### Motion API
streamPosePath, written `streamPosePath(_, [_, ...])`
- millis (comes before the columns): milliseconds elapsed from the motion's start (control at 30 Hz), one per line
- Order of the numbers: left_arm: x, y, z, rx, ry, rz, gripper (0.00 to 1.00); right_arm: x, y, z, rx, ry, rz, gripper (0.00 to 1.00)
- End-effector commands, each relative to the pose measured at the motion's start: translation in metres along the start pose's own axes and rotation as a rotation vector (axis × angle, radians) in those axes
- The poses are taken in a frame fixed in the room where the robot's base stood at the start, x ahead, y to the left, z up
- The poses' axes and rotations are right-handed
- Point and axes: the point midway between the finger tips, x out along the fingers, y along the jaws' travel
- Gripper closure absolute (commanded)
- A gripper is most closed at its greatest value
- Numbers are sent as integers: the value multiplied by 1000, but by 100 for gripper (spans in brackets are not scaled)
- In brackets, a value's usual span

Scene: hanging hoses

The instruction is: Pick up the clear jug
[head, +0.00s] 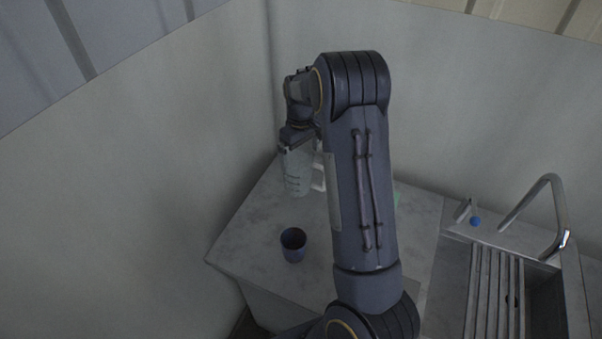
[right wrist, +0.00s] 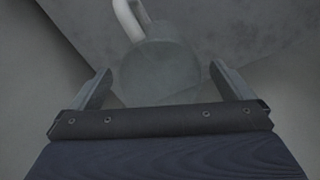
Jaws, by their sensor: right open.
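The clear jug (head: 298,172) stands on the grey counter near the back corner, with dark marks on its side and a white handle (head: 319,172) on its right. My right gripper (head: 297,142) is at the jug's top, partly hidden by my own wrist. In the right wrist view the jug (right wrist: 160,70) lies between the two spread fingers of the gripper (right wrist: 154,85), with a gap on each side. The right gripper is open. My left gripper is not in view.
A dark blue cup (head: 293,244) stands on the counter (head: 245,235) in front of the jug. Walls close in behind and to the left. At the right are a sink with a slatted rack (head: 492,290) and a tall faucet (head: 540,200). My right arm hides the counter's middle.

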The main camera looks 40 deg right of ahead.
Motion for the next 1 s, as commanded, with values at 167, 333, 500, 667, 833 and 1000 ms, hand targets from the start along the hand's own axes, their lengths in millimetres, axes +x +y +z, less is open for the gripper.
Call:
streamPosePath(167, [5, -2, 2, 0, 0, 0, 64, 23, 0, 2, 0, -3, 0, 0])
streamPosePath(333, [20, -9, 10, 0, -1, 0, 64, 50, 1, 3, 1, -1, 0, 0])
streamPosePath(500, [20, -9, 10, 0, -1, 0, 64, 51, 1, 3, 0, 1, 1, 0])
streamPosePath(667, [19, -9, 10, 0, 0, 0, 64, 51, 1, 3, 0, 1, 0, 8])
streamPosePath(833, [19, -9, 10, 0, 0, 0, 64, 50, 1, 3, 0, 1, 0, 30])
streamPosePath(1000, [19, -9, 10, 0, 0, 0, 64, 50, 1, 3, 0, 1, 0, 52])
